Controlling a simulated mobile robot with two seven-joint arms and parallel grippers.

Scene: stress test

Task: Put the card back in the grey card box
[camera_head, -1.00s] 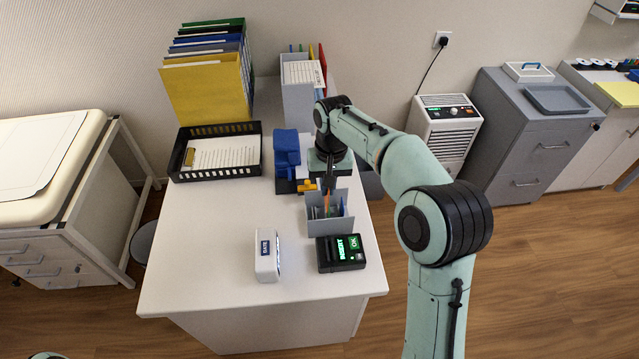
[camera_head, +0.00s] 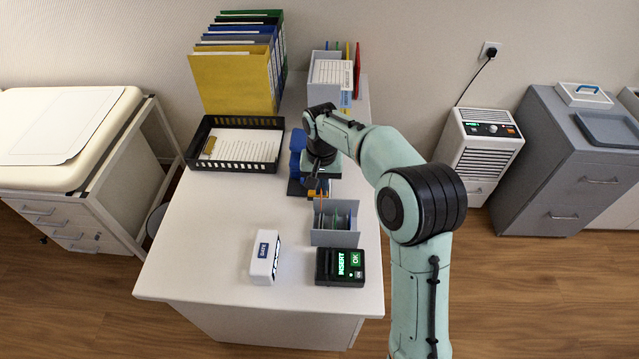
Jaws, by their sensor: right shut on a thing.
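The grey card box (camera_head: 335,239) stands near the front right of the white desk, with several coloured cards upright in it. My right gripper (camera_head: 318,181) is just behind and above the box, fingers pointing down. It is shut on a thin orange card (camera_head: 321,204), seen nearly edge-on. The card's lower part is at the box's back left; I cannot tell whether it is inside the box or behind it. My left gripper is not in view.
A black card reader (camera_head: 340,267) with a green lit screen is right in front of the box. A white device (camera_head: 264,257) stands to the left. A blue object (camera_head: 298,150) is by my gripper. A black tray (camera_head: 236,144) lies further back. The desk's left front is clear.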

